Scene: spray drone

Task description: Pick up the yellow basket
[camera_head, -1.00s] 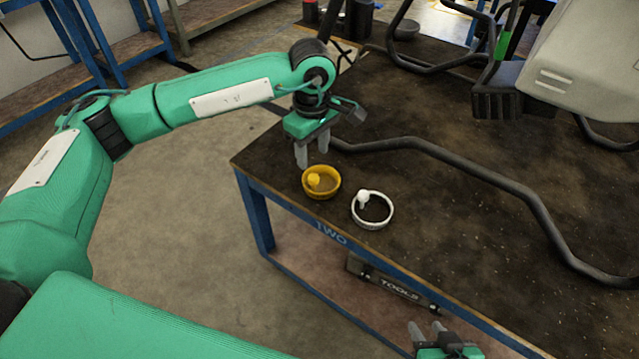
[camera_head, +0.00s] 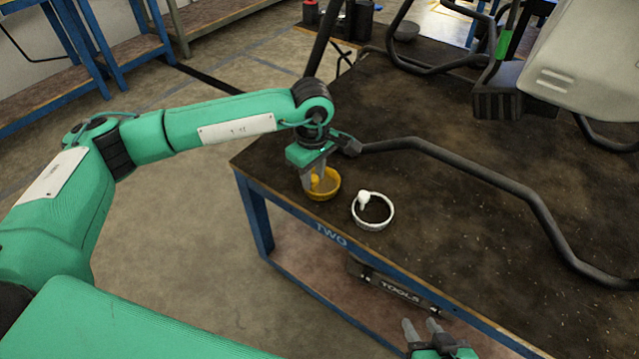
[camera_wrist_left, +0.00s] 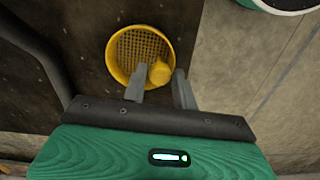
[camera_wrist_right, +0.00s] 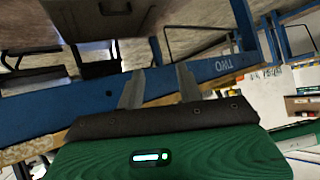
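The yellow basket (camera_head: 328,190) is a small round mesh basket with a yellow knob (camera_wrist_left: 160,72) at its rim. It sits upright near the front left corner of the dark table. My left gripper (camera_head: 313,178) points down at the basket. In the left wrist view, its fingers (camera_wrist_left: 160,85) are apart, one on each side of the knob; whether they touch it I cannot tell. My right gripper (camera_head: 422,328) is low by the table's front edge. In the right wrist view its fingers (camera_wrist_right: 160,85) are apart with nothing held between them.
A white basket (camera_head: 373,225) with a white knob stands just right of the yellow one. A dark bent tube (camera_head: 450,160) runs across the table (camera_head: 420,265). The drone's pale body (camera_head: 590,70) fills the upper right. A toolbox (camera_head: 395,285) sits on the lower shelf.

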